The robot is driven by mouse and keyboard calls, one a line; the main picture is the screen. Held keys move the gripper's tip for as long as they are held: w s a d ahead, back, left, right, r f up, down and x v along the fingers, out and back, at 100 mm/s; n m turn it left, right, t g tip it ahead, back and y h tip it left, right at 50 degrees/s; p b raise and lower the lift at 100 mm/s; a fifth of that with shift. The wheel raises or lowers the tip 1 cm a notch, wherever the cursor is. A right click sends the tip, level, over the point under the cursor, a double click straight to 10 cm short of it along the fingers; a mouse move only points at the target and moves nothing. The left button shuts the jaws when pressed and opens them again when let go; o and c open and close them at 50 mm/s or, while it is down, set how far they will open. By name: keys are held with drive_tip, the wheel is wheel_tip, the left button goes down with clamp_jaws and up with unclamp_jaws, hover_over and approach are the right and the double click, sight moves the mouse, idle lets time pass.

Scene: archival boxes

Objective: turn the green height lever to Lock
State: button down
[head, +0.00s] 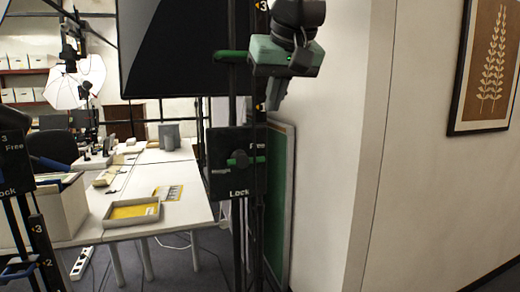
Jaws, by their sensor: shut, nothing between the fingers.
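The green height lever (242,159) sits on a black lock box (222,182) on an upright stand, near the picture's middle. The box reads "Free" at its upper right and "Lock" at its bottom. The lever lies about level, its arm reaching right, just below "Free" and well above "Lock". My gripper (275,104) hangs from the top, above and a little right of the lever. Its fingers point down, are shut and empty, and look apart from the lever. Its depth relative to the box is hard to tell.
A second box (14,160) marked "Free" and "Lock" stands at the left edge. A large black panel (175,50) fills the upper middle. A white table (190,205) with trays is behind. A green board (280,215) leans by the white wall (320,150) on the right.

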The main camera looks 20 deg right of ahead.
sight(256, 159)
drive_tip(key=p+x, duration=0.4)
drive_tip(key=x, duration=1)
drive_tip(key=shift+a+f, duration=0.1)
drive_tip(key=shift+a, duration=0.05)
